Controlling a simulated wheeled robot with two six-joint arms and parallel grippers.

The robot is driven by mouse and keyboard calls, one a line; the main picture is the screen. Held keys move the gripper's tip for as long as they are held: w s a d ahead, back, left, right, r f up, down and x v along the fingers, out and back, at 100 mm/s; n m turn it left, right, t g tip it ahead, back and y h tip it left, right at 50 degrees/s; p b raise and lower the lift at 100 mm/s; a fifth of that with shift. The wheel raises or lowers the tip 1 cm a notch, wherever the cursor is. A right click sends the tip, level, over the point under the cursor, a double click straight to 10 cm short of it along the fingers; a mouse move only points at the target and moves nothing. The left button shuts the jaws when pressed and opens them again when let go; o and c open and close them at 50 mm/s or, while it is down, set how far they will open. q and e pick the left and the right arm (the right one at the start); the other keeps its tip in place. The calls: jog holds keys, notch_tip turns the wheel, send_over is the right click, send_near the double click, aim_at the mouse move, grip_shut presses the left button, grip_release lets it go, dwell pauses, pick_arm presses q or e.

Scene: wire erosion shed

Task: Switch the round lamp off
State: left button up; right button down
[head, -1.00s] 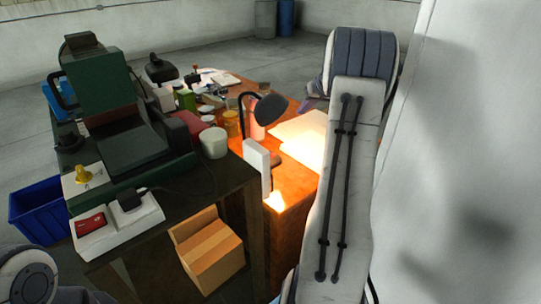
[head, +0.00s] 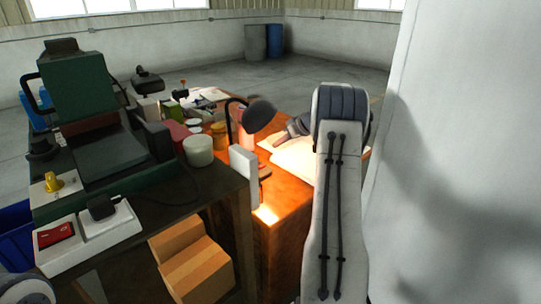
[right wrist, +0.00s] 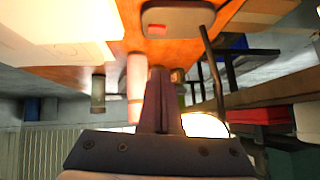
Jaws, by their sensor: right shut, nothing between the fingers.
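The round lamp (head: 259,115) is black, with a dome shade on a curved stem, on the orange-brown desk (head: 288,205). It is lit, and a bright glow lies on the desk below. In the right wrist view its shade (right wrist: 205,126) glows behind the gripper, and its grey base (right wrist: 178,20) carries a small red switch (right wrist: 157,29). My right gripper (head: 279,141) is just right of the shade, above the papers. In the right wrist view, my right gripper (right wrist: 160,72) is shut and empty, apart from the switch in the picture. My left gripper is out of view.
A dark bench (head: 190,195) at left holds a green machine (head: 85,100) and a white box with another red switch (head: 56,235). A white panel (head: 243,168) stands before the lamp. Jars (head: 198,150) stand left of it. A white wall (head: 450,180) is close at right.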

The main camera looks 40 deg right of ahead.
jog(key=p, duration=0.2)
send_over(261, 166)
jog(key=s, duration=0.3)
jog(key=f, duration=0.5)
jog(key=shift+w+d+f, duration=0.15)
jog(key=shift+d+f, duration=0.05)
jog(key=shift+f, duration=0.2)
jog(key=f, duration=0.3)
jog(key=shift+w+a+f, duration=0.25)
jog(key=shift+w+f, duration=0.05)
jog(key=shift+f, duration=0.55)
